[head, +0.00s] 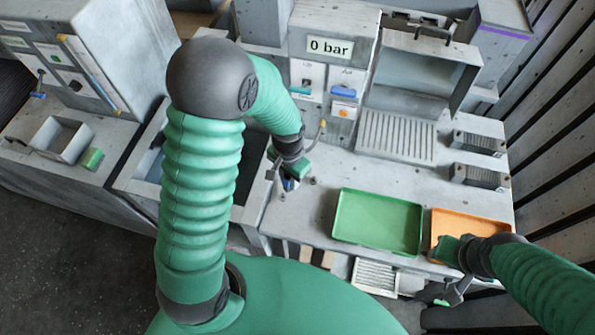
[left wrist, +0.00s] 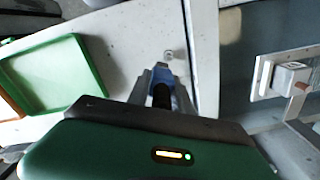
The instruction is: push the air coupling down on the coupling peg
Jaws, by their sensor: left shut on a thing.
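My left gripper (head: 287,184) is over the left end of the light workbench and is shut on the air coupling. The coupling (left wrist: 161,76) shows in the left wrist view as a blue piece with a dark body between the two fingers. In the head view only a bit of its blue (head: 289,184) shows under the gripper. A small round metal piece (left wrist: 168,55), perhaps the coupling peg, stands on the bench just beyond the coupling's tip. I cannot tell whether they touch. My right gripper (head: 452,292) is by the orange tray, its fingers unclear.
A green tray (head: 377,251) and an orange tray (head: 476,217) lie on the bench to the right. A thin hose with a yellow end (head: 322,124) curves near the left wrist.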

